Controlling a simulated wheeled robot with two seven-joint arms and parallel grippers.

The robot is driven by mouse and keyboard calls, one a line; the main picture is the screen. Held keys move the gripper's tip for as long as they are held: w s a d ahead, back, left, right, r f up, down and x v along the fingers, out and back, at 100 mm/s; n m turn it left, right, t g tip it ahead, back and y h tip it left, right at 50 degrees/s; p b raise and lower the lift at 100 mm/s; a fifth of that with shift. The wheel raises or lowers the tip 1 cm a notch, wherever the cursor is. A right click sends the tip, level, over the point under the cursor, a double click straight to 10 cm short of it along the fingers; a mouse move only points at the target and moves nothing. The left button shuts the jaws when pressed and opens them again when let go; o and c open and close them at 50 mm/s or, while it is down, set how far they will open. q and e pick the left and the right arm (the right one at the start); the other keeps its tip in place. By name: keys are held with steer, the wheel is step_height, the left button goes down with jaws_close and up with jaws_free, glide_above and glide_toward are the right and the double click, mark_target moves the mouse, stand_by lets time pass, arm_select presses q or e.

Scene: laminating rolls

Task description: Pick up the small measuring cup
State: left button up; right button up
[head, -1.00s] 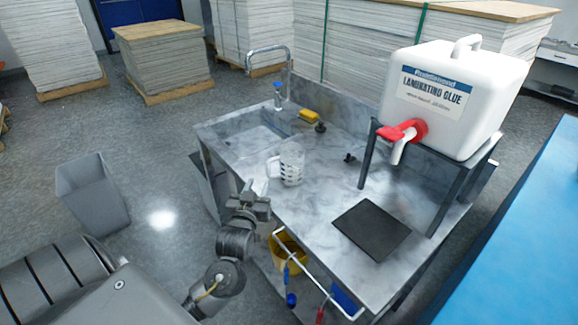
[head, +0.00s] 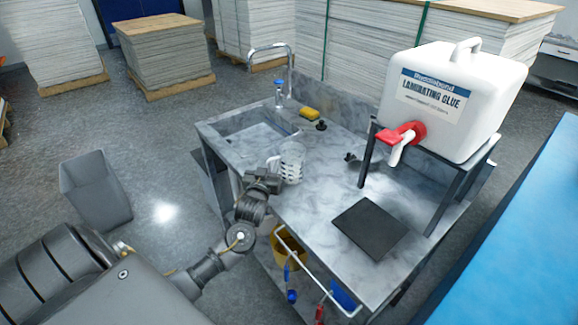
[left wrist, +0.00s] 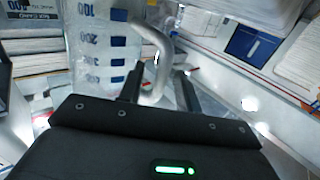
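The clear measuring cup (head: 293,158) stands upright on the grey metal sink table (head: 310,205), right of the basin. In the left wrist view the cup (left wrist: 103,48) shows dark measuring marks, and its curved handle (left wrist: 163,55) faces my gripper. My left gripper (head: 272,168) is at the handle side of the cup and partly covers it in the head view. In the left wrist view my left gripper (left wrist: 160,85) is open, with the handle between its two fingers. Contact cannot be told. My right gripper is not in view.
A white glue canister (head: 452,98) with a red tap stands on a dark stand at the table's right. A black mat (head: 370,229), a yellow sponge (head: 309,113) and a tall tap (head: 271,47) are on or at the table. A grey bin (head: 95,190) stands left.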

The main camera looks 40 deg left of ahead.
arm_select(q)
jaws_close()
steer(key=shift+r, duration=0.15)
stand_by(0.4)
